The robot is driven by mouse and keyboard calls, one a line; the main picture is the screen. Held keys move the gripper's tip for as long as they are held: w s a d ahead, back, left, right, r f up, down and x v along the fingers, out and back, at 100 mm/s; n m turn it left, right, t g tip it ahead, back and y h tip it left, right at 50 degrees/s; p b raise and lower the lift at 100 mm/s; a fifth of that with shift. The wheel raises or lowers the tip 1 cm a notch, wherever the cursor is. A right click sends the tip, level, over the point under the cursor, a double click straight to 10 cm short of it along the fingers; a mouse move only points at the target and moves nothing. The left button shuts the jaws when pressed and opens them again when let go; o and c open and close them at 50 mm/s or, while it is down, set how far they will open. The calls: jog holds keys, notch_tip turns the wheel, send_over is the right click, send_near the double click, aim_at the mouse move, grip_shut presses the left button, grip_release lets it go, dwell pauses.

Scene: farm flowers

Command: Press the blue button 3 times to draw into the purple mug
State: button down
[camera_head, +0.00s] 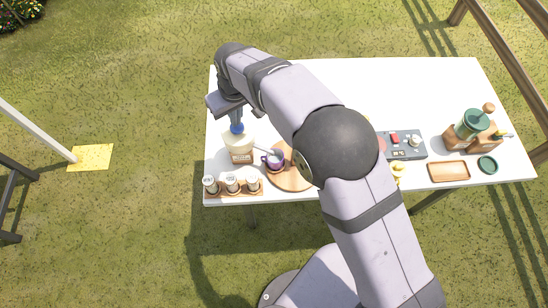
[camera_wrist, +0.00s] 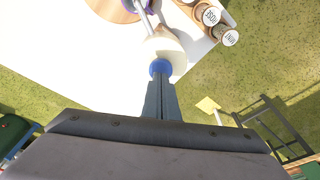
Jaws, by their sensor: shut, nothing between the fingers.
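The blue button (camera_head: 236,128) tops a cream dispenser (camera_head: 238,143) with a wooden lower part, near the left end of the white table. My gripper (camera_head: 238,119) is shut and empty, pointing down with its fingertips at the button, seemingly touching it. In the wrist view the shut fingertips (camera_wrist: 161,80) meet the blue button (camera_wrist: 160,67); whether it is pressed down I cannot tell. The purple mug (camera_head: 274,159) stands right of the dispenser, on or over a round wooden board (camera_head: 291,178), under the dispenser's spout. The inside of the mug is not clear.
Several labelled jars (camera_head: 232,184) stand in a wooden rack at the table's front left. A grey control panel (camera_head: 405,145), a wooden tray (camera_head: 449,171) and a green-topped grinder (camera_head: 472,124) are to the right. My arm hides the middle; the back of the table is clear.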

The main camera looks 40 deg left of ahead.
jog(key=shift+f, duration=0.3)
jog(key=shift+f+b, duration=0.6)
jog(key=shift+f, duration=0.2)
jog(key=shift+r, duration=0.15)
jog(key=shift+r+p, duration=0.85)
jog(key=shift+r, duration=0.1)
jog(key=shift+f, duration=0.2)
dwell(2.2)
jog(key=shift+f+b, duration=0.6)
jog(key=shift+f, duration=0.25)
jog(key=shift+r, duration=0.2)
jog(key=shift+r+p, duration=0.75)
jog(key=shift+r, duration=0.1)
